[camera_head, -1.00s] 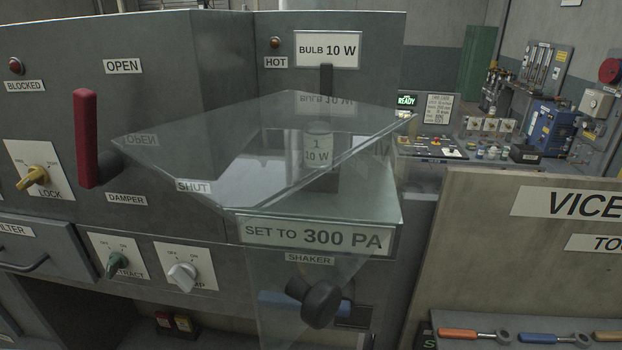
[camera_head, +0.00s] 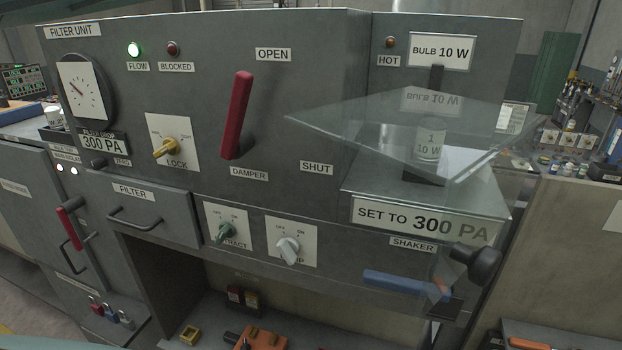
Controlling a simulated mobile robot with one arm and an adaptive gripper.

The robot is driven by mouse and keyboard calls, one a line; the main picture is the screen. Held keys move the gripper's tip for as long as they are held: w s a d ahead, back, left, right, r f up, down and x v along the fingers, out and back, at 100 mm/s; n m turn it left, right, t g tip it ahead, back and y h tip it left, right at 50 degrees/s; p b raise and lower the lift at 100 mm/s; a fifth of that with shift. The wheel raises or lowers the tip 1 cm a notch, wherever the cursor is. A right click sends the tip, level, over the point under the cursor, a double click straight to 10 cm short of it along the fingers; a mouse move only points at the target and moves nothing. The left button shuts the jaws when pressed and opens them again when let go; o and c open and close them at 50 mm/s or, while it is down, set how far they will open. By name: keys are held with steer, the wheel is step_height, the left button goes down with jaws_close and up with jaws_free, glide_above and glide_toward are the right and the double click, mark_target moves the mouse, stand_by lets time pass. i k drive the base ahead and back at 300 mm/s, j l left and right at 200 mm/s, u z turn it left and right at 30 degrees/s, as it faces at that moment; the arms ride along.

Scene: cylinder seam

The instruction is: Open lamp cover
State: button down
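The lamp cover (camera_head: 385,128) is a clear see-through pane in front of and above the lamp shelf at the right. Its outline is faint, and a faint clear part runs down towards a black knob (camera_head: 476,263) at the lower right. The cover appears tilted out from the shelf, but its exact angle is hard to tell. Behind the clear pane stands a small pale bulb (camera_head: 430,142) marked "1 10 W" on a dark holder. A "BULB 10 W" sign (camera_head: 441,51) is above it.
A red damper lever (camera_head: 236,115), yellow lock knob (camera_head: 165,148) and two rotary switches are on the grey panel. A blue shaker handle (camera_head: 405,284) sits below the lamp shelf. A workbench panel (camera_head: 575,230) stands at the right. Orange parts (camera_head: 262,338) lie below.

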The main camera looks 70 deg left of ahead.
mark_target(482, 260)
steer(key=k+j+u, duration=0.25)
steer(key=k+u, duration=0.2)
steer(key=k+j+u, duration=0.3)
steer(key=u, duration=0.2)
steer(key=k+j+u, duration=0.2)
steer(key=j+u, duration=0.25)
steer(key=j, duration=0.15)
